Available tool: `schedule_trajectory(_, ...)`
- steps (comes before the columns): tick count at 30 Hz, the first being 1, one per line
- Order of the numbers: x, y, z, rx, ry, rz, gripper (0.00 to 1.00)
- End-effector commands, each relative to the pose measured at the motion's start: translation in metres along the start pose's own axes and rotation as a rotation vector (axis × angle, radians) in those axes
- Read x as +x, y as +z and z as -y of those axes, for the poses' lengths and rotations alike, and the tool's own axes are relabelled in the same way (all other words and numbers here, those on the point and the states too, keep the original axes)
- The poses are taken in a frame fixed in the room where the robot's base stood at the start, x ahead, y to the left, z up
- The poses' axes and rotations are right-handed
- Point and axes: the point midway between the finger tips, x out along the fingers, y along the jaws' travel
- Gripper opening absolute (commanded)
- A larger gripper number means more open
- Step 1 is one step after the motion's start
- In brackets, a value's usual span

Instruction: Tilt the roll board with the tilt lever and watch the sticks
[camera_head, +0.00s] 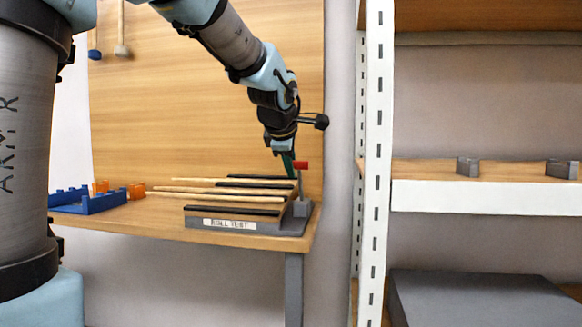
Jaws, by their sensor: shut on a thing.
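The roll board (215,224) is a dark grey base with a white label, at the right end of the wooden table. Several pale sticks (190,191) lie across its dark strips and stick out to the left. The tilt lever (298,185) stands upright at the board's right edge, with a red knob (301,165) on top. My gripper (290,172) reaches down from above, just left of the red knob. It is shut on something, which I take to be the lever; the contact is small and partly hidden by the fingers.
A wooden panel (190,90) with hanging tools (122,50) stands behind. A white shelf post (375,150) is to the right, with a gap between it and the table.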

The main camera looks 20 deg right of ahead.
Motion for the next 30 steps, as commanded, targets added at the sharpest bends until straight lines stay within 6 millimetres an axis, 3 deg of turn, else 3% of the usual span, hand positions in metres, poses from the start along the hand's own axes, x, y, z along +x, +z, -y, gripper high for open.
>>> schedule_trajectory(5, 0.002, 0.0, 0.003, 0.0, -0.007, -0.001, 0.0)
schedule_trajectory(6, 0.002, 0.0, 0.003, 0.0, -0.007, -0.001, 0.29)
schedule_trajectory(14, 0.001, 0.0, 0.001, 0.0, -0.003, -0.001, 0.57)
schedule_trajectory(23, -0.003, 0.0, 0.0, 0.0, 0.0, 0.0, 0.57)
schedule_trajectory(30, -0.04, 0.0, -0.001, -0.002, 0.004, 0.001, 0.57)
